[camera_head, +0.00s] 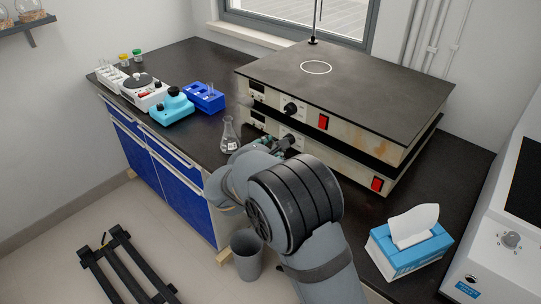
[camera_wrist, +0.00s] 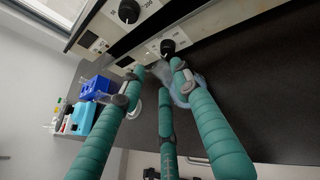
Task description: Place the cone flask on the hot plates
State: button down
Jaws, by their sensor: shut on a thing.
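A clear cone flask (camera_head: 229,136) stands upright at the bench's front edge, left of the hot plates, in the head view. My gripper (camera_head: 280,143) is just right of it, in front of the lower hot plate (camera_head: 350,168); the arm partly hides the fingers. In the wrist view, the green fingers of my gripper (camera_wrist: 160,76) close around a clear, bluish glass vessel (camera_wrist: 185,88). Its outline is faint, and I cannot tell whether it is the same flask. The upper hot plate (camera_head: 375,85) is stacked on the lower one, with a white ring marked on its top.
A blue tube rack (camera_head: 206,98), a turquoise device (camera_head: 172,107) and a white device (camera_head: 143,92) stand on the left bench. A tissue box (camera_head: 408,250) and a large white machine (camera_head: 505,235) are at the right. The upper plate's top is clear except for a thin rod at the back.

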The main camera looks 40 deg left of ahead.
jog(key=shift+a+f, duration=0.1)
jog(key=shift+f, duration=0.9)
jog(key=shift+f, duration=0.15)
jog(key=c, duration=1.3)
grip_release()
jog(key=shift+o, duration=0.2)
jog(key=shift+s+r, duration=0.15)
jog(key=shift+r, duration=0.05)
jog(key=v, duration=1.1)
jog(key=shift+s+d, duration=0.2)
jog(key=shift+s, duration=0.15)
jog(key=shift+r, duration=0.1)
